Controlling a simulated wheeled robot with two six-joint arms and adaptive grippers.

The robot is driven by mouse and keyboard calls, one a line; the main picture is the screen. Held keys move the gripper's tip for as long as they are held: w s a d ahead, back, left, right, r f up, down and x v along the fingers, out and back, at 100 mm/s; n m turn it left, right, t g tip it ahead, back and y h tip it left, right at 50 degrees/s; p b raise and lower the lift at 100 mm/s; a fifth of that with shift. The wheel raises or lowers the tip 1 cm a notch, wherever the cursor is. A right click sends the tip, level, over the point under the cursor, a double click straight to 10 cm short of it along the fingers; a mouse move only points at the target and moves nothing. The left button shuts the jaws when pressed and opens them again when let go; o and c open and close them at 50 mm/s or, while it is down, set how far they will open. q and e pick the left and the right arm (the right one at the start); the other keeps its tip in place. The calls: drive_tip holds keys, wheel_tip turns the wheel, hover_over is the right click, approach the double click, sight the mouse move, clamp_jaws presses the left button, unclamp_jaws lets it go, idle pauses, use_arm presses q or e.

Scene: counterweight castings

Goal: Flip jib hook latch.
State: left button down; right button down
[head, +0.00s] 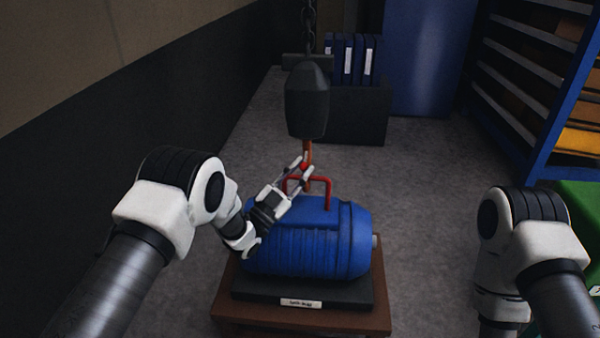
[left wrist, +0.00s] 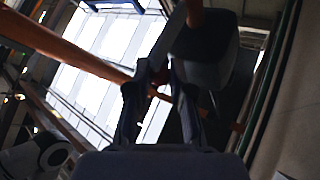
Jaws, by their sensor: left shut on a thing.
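The jib hook (head: 308,150) is orange and hangs below a dark hook block (head: 307,100) on a chain. Its lower end is at the red lifting bail (head: 328,192) on top of a blue ribbed motor (head: 310,240). My left gripper (head: 303,168) comes in from the left and is shut at the hook's latch; its fingers hide most of the latch. In the left wrist view, the fingers (left wrist: 158,95) are close around a small part beside the orange hook (left wrist: 75,45). My right arm is at the right, but its gripper is out of frame.
The motor sits on a black plate (head: 345,292) with a white label, on a brown stand (head: 225,305). A dark cabinet (head: 355,115) with blue binders (head: 352,60) stands behind. Blue shelving (head: 565,100) is at the right. Grey floor is open around the stand.

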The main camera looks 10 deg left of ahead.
use_arm(q)
drive_tip(key=c, duration=1)
unclamp_jaws()
drive_tip(key=v, duration=1.2)
drive_tip(key=shift+f, duration=0.1)
